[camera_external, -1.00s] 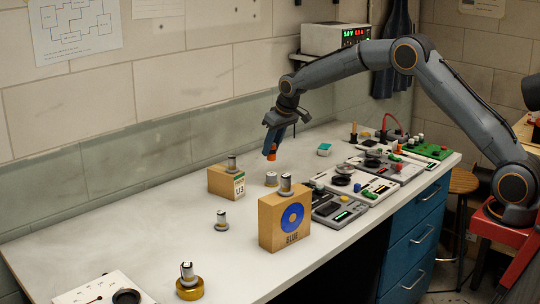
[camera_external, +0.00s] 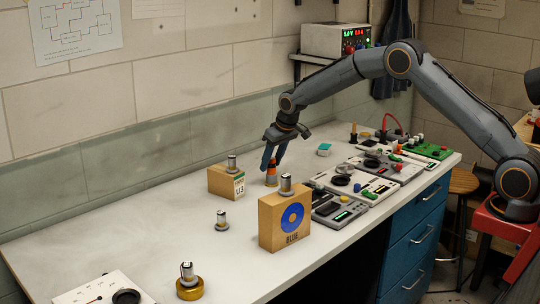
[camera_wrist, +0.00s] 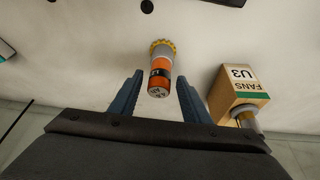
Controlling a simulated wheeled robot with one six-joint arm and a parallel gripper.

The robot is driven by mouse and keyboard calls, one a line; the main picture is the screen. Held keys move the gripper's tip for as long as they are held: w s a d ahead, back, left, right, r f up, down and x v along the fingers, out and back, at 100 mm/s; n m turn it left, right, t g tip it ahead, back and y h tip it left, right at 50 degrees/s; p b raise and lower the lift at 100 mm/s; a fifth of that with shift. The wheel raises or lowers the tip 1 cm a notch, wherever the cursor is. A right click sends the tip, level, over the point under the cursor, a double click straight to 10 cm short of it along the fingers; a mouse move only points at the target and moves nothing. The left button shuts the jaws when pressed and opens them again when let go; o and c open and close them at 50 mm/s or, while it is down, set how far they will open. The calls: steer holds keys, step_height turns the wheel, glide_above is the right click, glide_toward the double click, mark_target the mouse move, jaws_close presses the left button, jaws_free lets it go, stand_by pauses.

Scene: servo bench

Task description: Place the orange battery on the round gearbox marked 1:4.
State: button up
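The orange battery (camera_external: 271,168) stands upright on a small round gearbox with a toothed golden rim (camera_wrist: 161,47), which sits on the bench behind the BLUE box. The battery (camera_wrist: 160,75) has a black band with a mark too small to read. No ratio marking on the gearbox is legible. My gripper (camera_external: 273,157) is above and around the battery. In the wrist view my gripper (camera_wrist: 160,98) is open, with a finger on either side of the battery and a gap on both sides.
The FANS U3 box (camera_wrist: 236,92) stands close beside my right finger in the wrist view. The BLUE box (camera_external: 270,222) is in front. Other round units (camera_external: 222,226), (camera_external: 190,291) bear silver cells.

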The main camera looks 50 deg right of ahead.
steer(key=shift+r, duration=0.4)
steer(key=b+v, duration=0.3)
steer(key=v, duration=0.9)
steer(key=s+d+f+g, duration=0.1)
steer(key=s+f, duration=0.3)
steer(key=s, duration=1.1)
steer(key=s+d+f+g, duration=0.1)
steer(key=s+f, duration=0.4)
steer(key=s, duration=0.9)
steer(key=s+d+f+g, duration=0.1)
steer(key=s+f, duration=0.3)
steer(key=s, duration=1.1)
steer(key=shift+s+d+f+g, duration=0.3)
steer(key=shift+d+g, duration=0.1)
steer(key=shift+d, duration=0.1)
